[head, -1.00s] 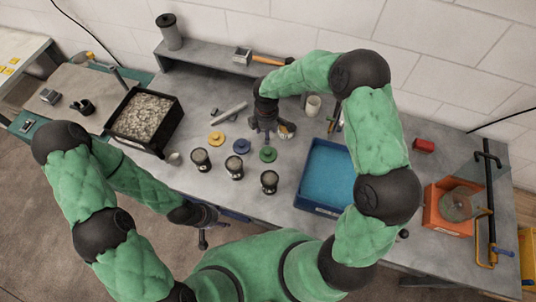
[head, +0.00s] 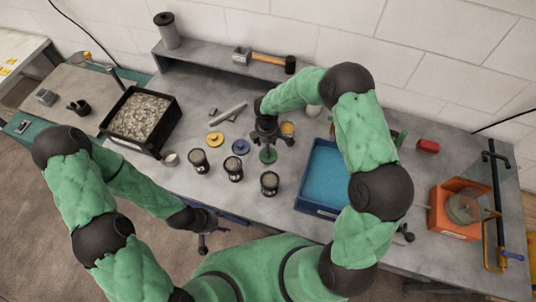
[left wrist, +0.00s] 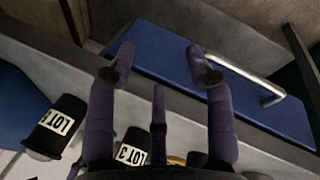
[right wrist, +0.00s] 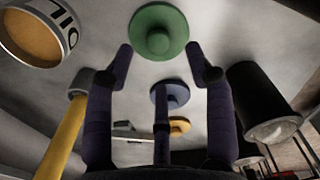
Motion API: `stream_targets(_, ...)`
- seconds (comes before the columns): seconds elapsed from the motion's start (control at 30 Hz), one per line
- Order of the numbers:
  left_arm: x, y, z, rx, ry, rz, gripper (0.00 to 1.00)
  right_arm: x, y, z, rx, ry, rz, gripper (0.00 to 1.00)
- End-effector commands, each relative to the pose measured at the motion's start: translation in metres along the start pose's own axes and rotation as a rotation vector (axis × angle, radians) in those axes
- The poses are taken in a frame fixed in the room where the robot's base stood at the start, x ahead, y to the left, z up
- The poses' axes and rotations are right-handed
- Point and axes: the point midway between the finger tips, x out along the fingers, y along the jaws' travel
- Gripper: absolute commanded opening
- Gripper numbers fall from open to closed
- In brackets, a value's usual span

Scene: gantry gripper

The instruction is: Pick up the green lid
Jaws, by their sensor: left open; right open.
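The green lid (head: 267,156) lies flat on the grey bench, behind the rightmost dark jar. My right gripper (head: 268,144) is open just above and behind it, partly covering it. In the right wrist view the green lid (right wrist: 158,33), a disc with a round knob, appears just beyond and between the open fingertips of my right gripper (right wrist: 160,58). The fingers are not closed on it, and I cannot tell whether they touch it. My left gripper (head: 205,232) is open and empty, in front of the bench edge; its spread fingers show in the left wrist view (left wrist: 160,65).
A blue lid (head: 241,147) and a yellow lid (head: 215,139) lie left of the green one. Several dark jars, including one (head: 269,183), stand in front. A blue tray (head: 318,209) is to the right, a black gravel bin (head: 157,151) to the left. An orange-topped cup (head: 288,128) stands close behind my right gripper.

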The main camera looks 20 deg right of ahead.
Motion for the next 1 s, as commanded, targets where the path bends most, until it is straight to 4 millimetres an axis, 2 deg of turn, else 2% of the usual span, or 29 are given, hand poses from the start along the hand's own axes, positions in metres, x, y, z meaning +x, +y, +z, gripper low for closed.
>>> stream_targets(0.33, -0.002, 0.001, 0.000, 0.000, 0.000, 0.000, 0.53, 0.043, -0.001, 0.004, 0.000, 0.000, -0.003, 0.54)
stream_targets(0.6, -0.002, 0.001, 0.000, 0.000, 0.000, 0.000, 0.53, 0.048, -0.001, 0.004, 0.000, 0.001, -0.001, 0.54)
stream_targets(0.67, -0.002, 0.001, 0.000, 0.000, 0.000, 0.000, 0.53, 0.048, -0.001, 0.004, 0.000, 0.001, -0.001, 0.40)
stream_targets(0.77, -0.002, 0.001, 0.000, 0.000, 0.000, 0.000, 0.53, 0.048, -0.001, 0.004, 0.000, 0.001, -0.001, 0.12)
stream_targets(0.8, -0.002, 0.001, 0.000, 0.000, 0.000, 0.000, 0.53, 0.048, -0.001, 0.004, 0.000, 0.001, -0.001, 0.09)
stream_targets(1.0, -0.002, 0.001, 0.000, 0.000, 0.000, 0.000, 0.53, 0.048, -0.001, 0.004, 0.000, 0.001, -0.001, 0.09)
